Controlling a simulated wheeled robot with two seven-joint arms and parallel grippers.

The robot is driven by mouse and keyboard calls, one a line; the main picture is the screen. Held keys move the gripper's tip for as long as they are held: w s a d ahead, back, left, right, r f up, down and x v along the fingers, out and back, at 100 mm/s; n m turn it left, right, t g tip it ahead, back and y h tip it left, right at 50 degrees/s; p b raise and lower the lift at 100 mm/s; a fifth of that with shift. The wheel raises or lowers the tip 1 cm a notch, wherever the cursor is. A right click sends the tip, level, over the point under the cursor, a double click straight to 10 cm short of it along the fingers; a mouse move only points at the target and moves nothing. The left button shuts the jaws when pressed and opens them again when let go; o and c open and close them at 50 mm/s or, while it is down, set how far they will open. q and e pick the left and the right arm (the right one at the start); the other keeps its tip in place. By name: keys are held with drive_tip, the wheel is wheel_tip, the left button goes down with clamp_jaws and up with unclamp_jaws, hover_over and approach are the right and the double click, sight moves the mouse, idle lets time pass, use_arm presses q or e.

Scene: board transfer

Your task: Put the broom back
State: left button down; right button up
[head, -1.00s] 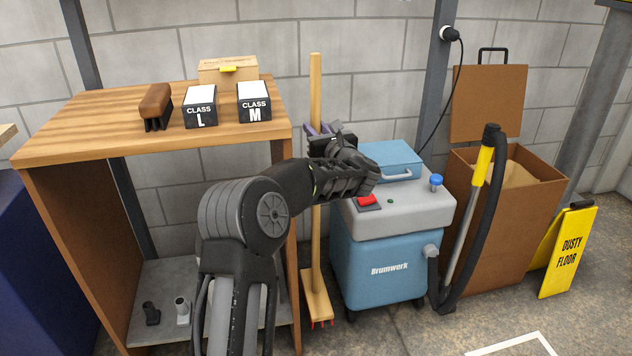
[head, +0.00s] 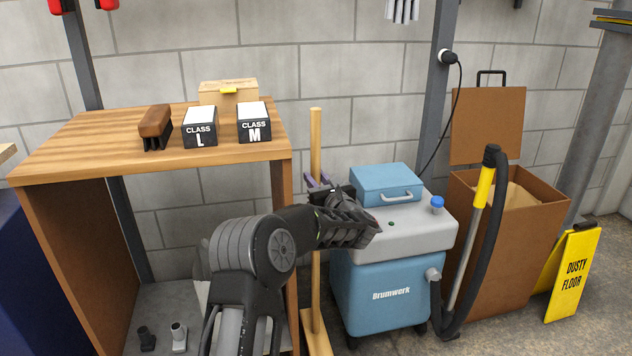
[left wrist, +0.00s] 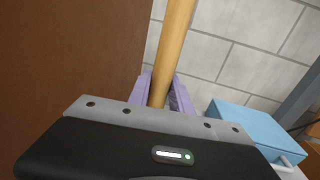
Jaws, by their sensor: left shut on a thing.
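The broom stands nearly upright between the wooden shelf and the blue vacuum. Its wooden handle (head: 316,142) shows in the head view, and its head (head: 317,338) is low in the picture, with the bottom cut off. Whether it touches the floor cannot be seen. My left gripper (head: 318,181) has its purple fingers shut on the handle below its top end. In the left wrist view the handle (left wrist: 174,50) runs up between the two purple fingers (left wrist: 158,92). My right gripper is not in view.
The shelf (head: 75,150) is close on the left, carrying a brush (head: 155,126), two class boxes and a carton. The blue vacuum (head: 385,290) stands close on the right, with its hose beyond. A block wall (head: 350,80) is behind. A grey toothed piece (head: 402,10) shows at the top.

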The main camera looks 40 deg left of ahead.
use_arm(q)
drive_tip(key=shift+r, duration=0.2)
drive_tip(key=shift+f, duration=0.15)
drive_tip(key=c, duration=1.2)
unclamp_jaws()
drive_tip(key=shift+o, duration=0.2)
drive_tip(key=shift+r, duration=0.2)
drive_tip(key=p+v, duration=0.1)
drive_tip(key=v, duration=1.1)
drive_tip(key=shift+f, duration=0.2)
